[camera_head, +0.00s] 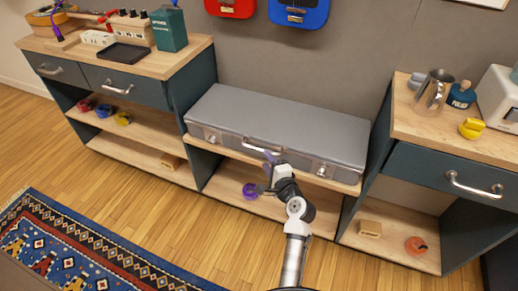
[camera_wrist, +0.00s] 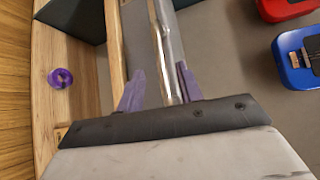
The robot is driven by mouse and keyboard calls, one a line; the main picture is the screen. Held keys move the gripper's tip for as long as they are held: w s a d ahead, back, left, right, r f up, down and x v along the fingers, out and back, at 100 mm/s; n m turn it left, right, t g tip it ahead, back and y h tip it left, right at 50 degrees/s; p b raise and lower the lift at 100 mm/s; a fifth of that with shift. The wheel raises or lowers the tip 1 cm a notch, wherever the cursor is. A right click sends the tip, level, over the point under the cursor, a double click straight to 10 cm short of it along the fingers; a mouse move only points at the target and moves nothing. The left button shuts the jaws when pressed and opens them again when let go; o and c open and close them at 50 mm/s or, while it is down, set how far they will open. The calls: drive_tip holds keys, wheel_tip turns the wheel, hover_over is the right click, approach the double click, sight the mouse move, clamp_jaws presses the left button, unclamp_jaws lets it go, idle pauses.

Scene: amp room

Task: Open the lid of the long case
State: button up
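The long grey case (camera_head: 285,118) lies with its lid down on a low shelf between two dark cabinets. A light handle (camera_head: 250,147) runs along its front, with a latch (camera_head: 212,137) to the left and another (camera_head: 322,171) to the right. My gripper (camera_head: 272,160) is at the front of the case, near the right end of the handle. In the wrist view the purple fingers (camera_wrist: 160,88) are apart, with the case's front edge and handle (camera_wrist: 160,45) showing between and beyond them. I cannot tell whether they touch it.
A purple roll (camera_head: 250,191) lies on the shelf below the case; it also shows in the wrist view (camera_wrist: 60,78). Cabinets with wooden tops (camera_head: 190,57) (camera_head: 410,125) flank the case. Red and blue guitar-like things (camera_head: 298,12) hang above. Wooden floor in front is clear beside the patterned rug (camera_head: 80,250).

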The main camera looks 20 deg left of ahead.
sight(260, 150)
drive_tip(key=x, duration=0.7)
drive_tip(key=shift+w+a, duration=0.15)
drive_tip(key=shift+w, duration=0.05)
clamp_jaws()
